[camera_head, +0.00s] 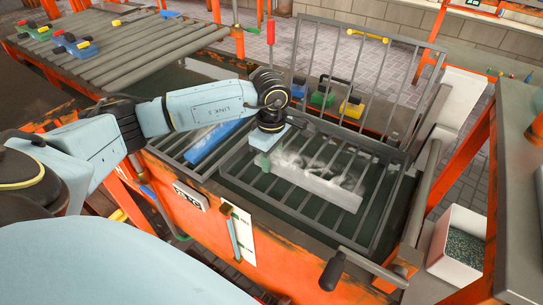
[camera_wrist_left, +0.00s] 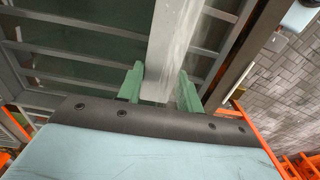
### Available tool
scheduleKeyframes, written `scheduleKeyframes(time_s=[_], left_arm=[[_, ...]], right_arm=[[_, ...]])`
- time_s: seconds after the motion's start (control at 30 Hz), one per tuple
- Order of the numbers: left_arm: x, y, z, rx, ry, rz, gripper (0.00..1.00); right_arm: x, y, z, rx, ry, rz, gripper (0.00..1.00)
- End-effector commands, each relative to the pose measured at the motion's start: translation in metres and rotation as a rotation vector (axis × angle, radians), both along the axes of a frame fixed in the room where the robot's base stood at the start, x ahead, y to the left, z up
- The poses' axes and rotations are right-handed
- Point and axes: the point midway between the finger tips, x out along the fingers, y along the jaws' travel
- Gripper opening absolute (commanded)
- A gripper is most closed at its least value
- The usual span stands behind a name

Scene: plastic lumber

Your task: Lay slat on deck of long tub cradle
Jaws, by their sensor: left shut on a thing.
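My left gripper (camera_head: 262,160) is above the near left part of the long tub cradle. Its green fingers (camera_wrist_left: 159,90) are shut on one end of a pale grey slat (camera_head: 318,186). The slat also shows in the left wrist view (camera_wrist_left: 174,45), running away between the fingers. It stretches right from the gripper over the barred deck (camera_head: 295,207) of the cradle, crossing the bars. I cannot tell whether it touches the bars. The dark tub (camera_head: 205,184) lies below. My right gripper is not in view.
A blue piece (camera_head: 213,146) lies on the bars left of my gripper. An upright barred gate (camera_head: 387,75) stands behind the deck. A handle (camera_head: 333,268) sticks out at the front. A white bin (camera_head: 458,243) stands right; a roller table (camera_head: 125,58) is back left.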

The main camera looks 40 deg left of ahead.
Motion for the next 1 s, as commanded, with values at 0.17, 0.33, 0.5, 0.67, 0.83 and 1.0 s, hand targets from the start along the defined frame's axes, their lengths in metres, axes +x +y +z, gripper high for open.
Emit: scheduleKeyframes(time_s=[0.17,0.33,0.5,0.67,0.83,1.0], left_arm=[[0.0,0.0,-0.003,-0.001,-0.001,0.0,0.07],[0.0,0.0,-0.007,-0.001,-0.001,0.0,0.07],[0.0,0.0,-0.01,-0.001,-0.001,0.0,0.07],[0.0,0.0,-0.014,-0.001,-0.001,0.0,0.07],[0.0,0.0,-0.013,-0.001,-0.001,0.0,0.55],[0.0,0.0,-0.013,0.0,0.0,0.0,0.61]], right_arm=[[0.0,0.0,-0.003,0.0,0.0,0.0,0.36],[0.0,0.0,-0.006,0.0,0.0,0.0,0.36],[0.0,0.0,-0.008,0.0,0.0,0.0,0.36],[0.0,0.0,-0.011,0.0,0.0,0.0,0.36],[0.0,0.0,-0.01,0.0,0.0,0.0,0.36],[0.0,0.0,-0.01,0.0,0.0,0.0,0.36]])
